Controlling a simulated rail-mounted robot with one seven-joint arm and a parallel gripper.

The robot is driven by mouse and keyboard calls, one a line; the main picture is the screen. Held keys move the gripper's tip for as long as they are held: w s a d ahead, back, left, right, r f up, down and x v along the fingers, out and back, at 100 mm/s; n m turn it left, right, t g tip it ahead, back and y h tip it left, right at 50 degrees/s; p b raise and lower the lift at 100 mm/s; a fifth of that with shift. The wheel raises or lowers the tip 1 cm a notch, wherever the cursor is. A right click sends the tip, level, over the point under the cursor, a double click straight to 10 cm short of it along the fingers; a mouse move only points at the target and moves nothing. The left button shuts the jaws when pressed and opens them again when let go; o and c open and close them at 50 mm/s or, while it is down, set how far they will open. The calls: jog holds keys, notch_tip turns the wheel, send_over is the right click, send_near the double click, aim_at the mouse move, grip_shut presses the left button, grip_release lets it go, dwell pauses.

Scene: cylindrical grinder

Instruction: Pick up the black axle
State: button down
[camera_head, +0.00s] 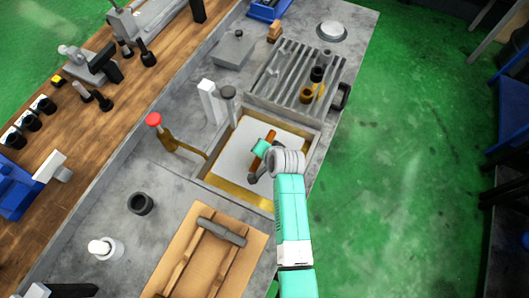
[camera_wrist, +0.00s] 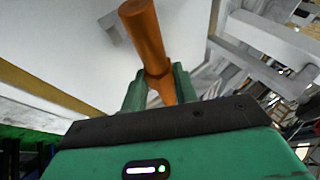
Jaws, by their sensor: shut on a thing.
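My gripper (camera_head: 260,151) is over the white-floored tray (camera_head: 232,196) in the middle of the bench. It is shut on an orange-brown rod (camera_head: 268,138). In the wrist view the rod (camera_wrist: 143,30) stands out between the two green fingers of my gripper (camera_wrist: 158,82), over the white surface. I cannot tell whether the rod touches that surface. A dark grey axle (camera_head: 221,231) lies across two wooden rails on the brown board at the front of the bench, apart from my gripper.
A ribbed grey plate (camera_head: 290,75) with dark rings stands behind the tray. A red-knobbed lever (camera_head: 154,120) and a white upright block (camera_head: 210,103) stand left of it. A dark cup (camera_head: 141,203) and a white bottle (camera_head: 105,248) stand at front left.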

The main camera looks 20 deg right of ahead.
jog(key=shift+r, duration=0.75)
jog(key=shift+s+r, duration=0.2)
jog(key=shift+s, duration=0.05)
jog(key=s+a, duration=0.2)
jog(key=s, duration=0.5)
jog(key=s+a+r, duration=0.1)
jog(key=s+a, duration=0.2)
jog(key=s, duration=0.4)
jog(key=shift+s+r+p, duration=0.2)
jog(key=shift+s+p, duration=0.05)
jog(key=shift+p, duration=0.2)
